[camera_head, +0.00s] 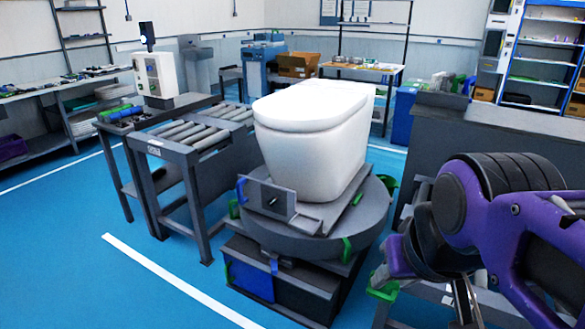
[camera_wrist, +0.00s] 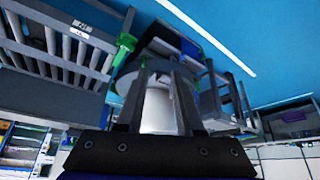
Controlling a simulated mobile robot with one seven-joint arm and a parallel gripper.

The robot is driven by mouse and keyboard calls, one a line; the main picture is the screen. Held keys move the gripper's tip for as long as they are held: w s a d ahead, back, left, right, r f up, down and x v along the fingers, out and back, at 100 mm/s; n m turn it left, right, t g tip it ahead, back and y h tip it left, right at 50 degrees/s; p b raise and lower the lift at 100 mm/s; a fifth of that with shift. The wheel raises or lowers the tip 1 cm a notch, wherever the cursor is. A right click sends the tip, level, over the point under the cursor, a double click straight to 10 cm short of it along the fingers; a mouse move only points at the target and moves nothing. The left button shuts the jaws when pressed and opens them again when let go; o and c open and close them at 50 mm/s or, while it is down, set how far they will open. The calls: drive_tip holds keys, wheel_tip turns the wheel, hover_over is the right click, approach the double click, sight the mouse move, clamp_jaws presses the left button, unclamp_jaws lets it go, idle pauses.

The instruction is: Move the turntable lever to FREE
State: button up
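The round grey turntable (camera_head: 300,235) carries a white toilet (camera_head: 310,130). At its front stands a small grey panel (camera_head: 268,198) with a dark pointer-like part (camera_head: 272,201) and a blue handle (camera_head: 242,189) at its left edge. Which part is the lever, and any FREE marking, is too small to tell. Green handles (camera_head: 347,250) sit around the rim. My gripper (camera_wrist: 160,76) shows two dark fingers spread apart and empty in the wrist view, with a white shape, probably the toilet, beyond them. In the head view my arm is at the right, well apart from the panel.
A roller conveyor (camera_head: 190,135) stands left of the turntable, also in the wrist view (camera_wrist: 60,50). A dark cabinet (camera_head: 480,135) stands at the right behind my arm. The blue floor (camera_head: 90,215) in front and left is clear. Shelves and benches line the back.

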wheel_tip(320, 180, up, 12)
drive_tip(key=p, duration=1)
drive_tip(key=shift+f+p, duration=0.1)
drive_tip(key=shift+p, duration=0.2)
clamp_jaws()
drive_tip(key=shift+f, duration=0.1)
